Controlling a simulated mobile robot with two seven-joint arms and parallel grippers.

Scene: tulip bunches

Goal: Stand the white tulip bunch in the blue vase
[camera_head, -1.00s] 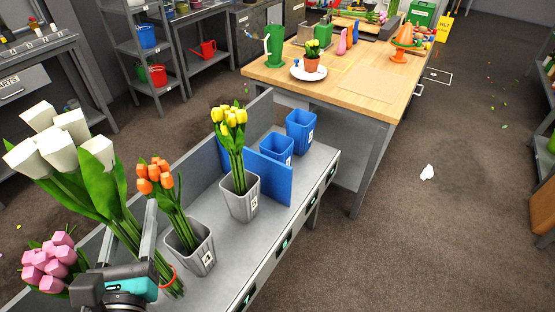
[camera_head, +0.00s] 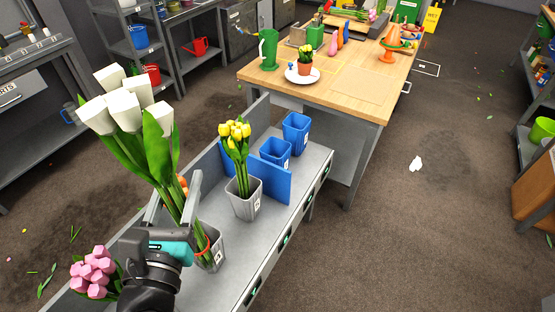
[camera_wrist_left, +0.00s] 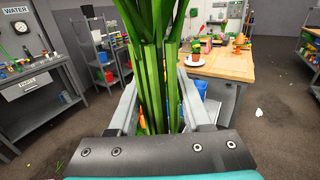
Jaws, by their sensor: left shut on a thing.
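The white tulip bunch (camera_head: 124,110) is upright with a slight lean, its big white heads high at the left of the head view. My left gripper (camera_head: 174,203) is shut on its green stems, which also fill the middle of the left wrist view (camera_wrist_left: 154,70). The stem ends hang by the grey vase with orange tulips; I cannot tell whether they touch it. Two blue vases, a far one (camera_head: 296,134) and a nearer one (camera_head: 275,152), stand at the far end of the grey bench, both apart from the bunch. My right gripper is not in view.
A grey vase (camera_head: 245,205) holds yellow tulips (camera_head: 235,135). Another grey vase (camera_head: 212,245) with orange tulips is mostly hidden behind the bunch. Pink tulips (camera_head: 94,273) are at the lower left. A blue divider panel (camera_head: 270,182) stands before the blue vases. A wooden table (camera_head: 345,90) lies beyond.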

